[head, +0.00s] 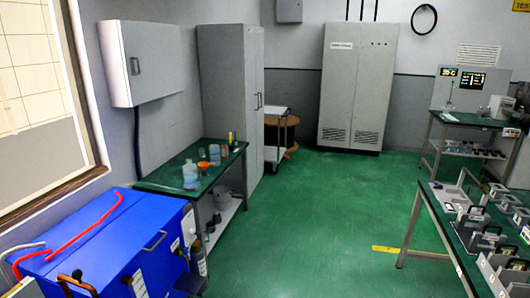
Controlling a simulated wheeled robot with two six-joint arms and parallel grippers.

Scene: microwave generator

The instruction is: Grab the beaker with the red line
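Several small glass vessels and bottles stand on the green-topped side table (166,182) along the left wall. A clear beaker-like vessel (214,154) stands near the middle of the table's back part. A reddish vessel (224,150) is just right of it. A bluish clear bottle (190,175) stands nearer to me, beside an orange funnel-like item (205,167). All are too small to tell which one bears a red line. Neither of my grippers can be made out in the head view.
A blue cabinet (105,245) with red hoses stands front left, before the side table. A tall grey locker (228,90) is behind the table. A green workbench (440,205) with several devices is at the right. The green floor (310,215) between is clear.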

